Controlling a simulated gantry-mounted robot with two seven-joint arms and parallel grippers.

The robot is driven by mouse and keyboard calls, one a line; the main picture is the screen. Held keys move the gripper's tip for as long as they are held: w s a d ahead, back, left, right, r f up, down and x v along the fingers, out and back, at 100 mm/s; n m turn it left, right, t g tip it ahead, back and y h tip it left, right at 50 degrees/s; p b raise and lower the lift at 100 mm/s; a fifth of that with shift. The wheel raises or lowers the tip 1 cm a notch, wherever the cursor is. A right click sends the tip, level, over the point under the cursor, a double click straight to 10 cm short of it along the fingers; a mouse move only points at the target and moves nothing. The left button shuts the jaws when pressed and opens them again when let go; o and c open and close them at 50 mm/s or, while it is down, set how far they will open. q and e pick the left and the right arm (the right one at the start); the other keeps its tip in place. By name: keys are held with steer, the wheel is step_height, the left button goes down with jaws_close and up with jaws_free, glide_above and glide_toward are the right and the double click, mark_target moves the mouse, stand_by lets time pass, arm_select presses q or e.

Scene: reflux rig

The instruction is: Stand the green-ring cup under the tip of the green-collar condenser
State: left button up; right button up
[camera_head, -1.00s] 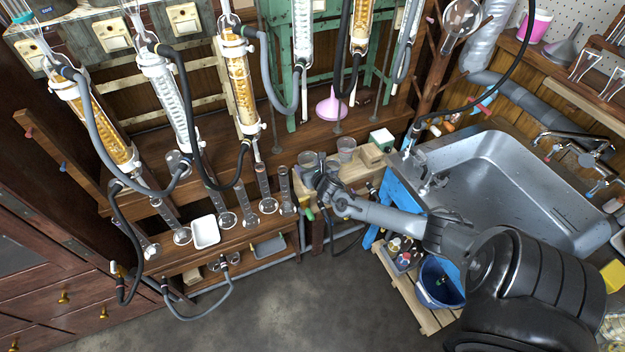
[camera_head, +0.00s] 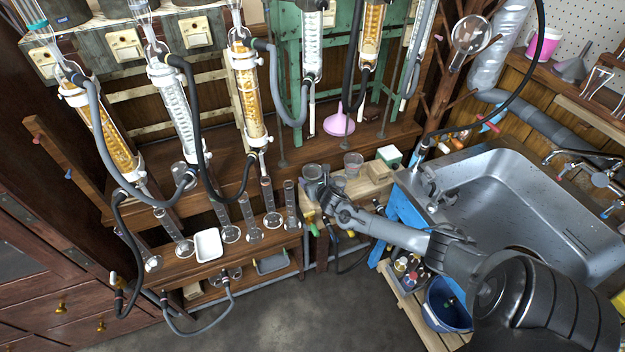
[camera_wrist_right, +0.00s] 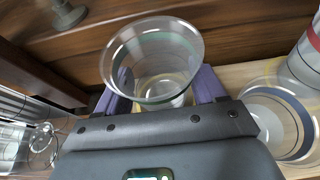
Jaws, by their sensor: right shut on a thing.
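The green-ring cup (camera_wrist_right: 158,62) is a clear cup with a green band, upright between the purple fingers of my right gripper (camera_wrist_right: 160,92), which is shut on it. In the head view this gripper (camera_head: 326,192) holds the cup (camera_head: 313,173) at the left end of the wooden shelf beside the sink. Several glass condensers hang along the rig, including an amber one (camera_head: 247,92), a clear one (camera_head: 173,105) and a clear one by the green frame (camera_head: 312,45). I cannot make out which has the green collar. My left gripper is out of view.
A blue-ringed cup (camera_wrist_right: 284,122) stands close right of the held cup in the wrist view. Several glass cylinders and a white tray (camera_head: 208,244) occupy the lower bench. Dark hoses hang between the condensers.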

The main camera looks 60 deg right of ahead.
steer(key=shift+f, duration=0.15)
stand_by(0.5)
steer(key=o, duration=1.1)
steer(key=shift+s+a, duration=0.1)
